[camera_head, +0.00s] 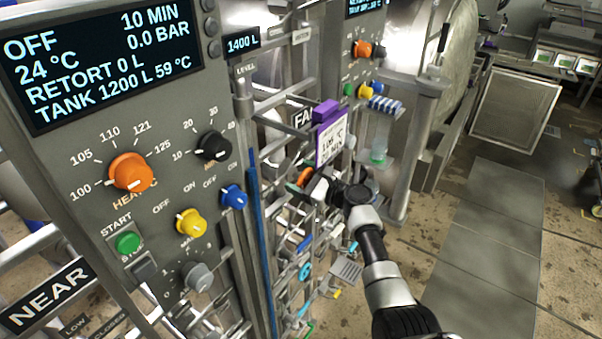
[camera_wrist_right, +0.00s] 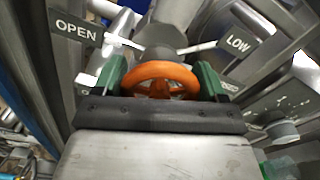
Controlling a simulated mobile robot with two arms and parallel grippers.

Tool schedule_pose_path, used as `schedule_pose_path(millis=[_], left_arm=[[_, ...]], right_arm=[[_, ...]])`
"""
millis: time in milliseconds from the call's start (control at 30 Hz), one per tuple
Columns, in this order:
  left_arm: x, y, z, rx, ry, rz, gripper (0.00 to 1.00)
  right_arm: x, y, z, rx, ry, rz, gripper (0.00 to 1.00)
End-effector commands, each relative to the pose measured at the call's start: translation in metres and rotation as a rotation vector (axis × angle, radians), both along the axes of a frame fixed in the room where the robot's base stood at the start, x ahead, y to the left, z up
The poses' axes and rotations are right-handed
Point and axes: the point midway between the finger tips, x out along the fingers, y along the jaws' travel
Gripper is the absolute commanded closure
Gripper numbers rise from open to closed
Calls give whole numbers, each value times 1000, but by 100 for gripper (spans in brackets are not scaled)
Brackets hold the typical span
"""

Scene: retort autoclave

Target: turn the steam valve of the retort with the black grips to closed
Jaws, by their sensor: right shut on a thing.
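An orange valve handwheel (camera_wrist_right: 152,68) sits between the green fingers of my right gripper (camera_wrist_right: 160,82) in the right wrist view. The fingers are shut on the wheel's rim. An OPEN plate (camera_wrist_right: 76,27) is at upper left and a LOW plate (camera_wrist_right: 238,42) at upper right. White bars reach from the stem towards both; which is the pointer I cannot tell. In the head view my right gripper (camera_head: 318,186) is at the piping below the FAR plate (camera_head: 303,117), and part of the orange wheel (camera_head: 304,176) shows. A black grip (camera_head: 444,38) shows on the far retort. My left gripper is out of view.
The near control panel (camera_head: 95,215) with its knobs fills the left. The NEAR plate (camera_head: 47,296) is below it. A purple-clipped tag (camera_head: 331,143) hangs close above my right gripper. Pipes crowd around it. Floor on the right is open.

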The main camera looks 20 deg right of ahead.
Motion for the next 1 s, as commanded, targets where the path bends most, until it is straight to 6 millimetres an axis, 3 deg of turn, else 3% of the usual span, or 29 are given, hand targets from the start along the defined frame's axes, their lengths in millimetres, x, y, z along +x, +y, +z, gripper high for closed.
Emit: schedule_pose_path(millis=[733, 767, 900, 1000], left_arm=[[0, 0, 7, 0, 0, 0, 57], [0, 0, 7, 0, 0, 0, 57], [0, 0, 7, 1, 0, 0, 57], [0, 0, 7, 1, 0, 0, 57]], right_arm=[[-1, 0, -3, 69, 58, 1, 52], [-1, 0, -3, 69, 58, 1, 24], [0, 0, -2, 68, 56, 1, 3], [0, 0, -1, 66, 55, 0, 3]])
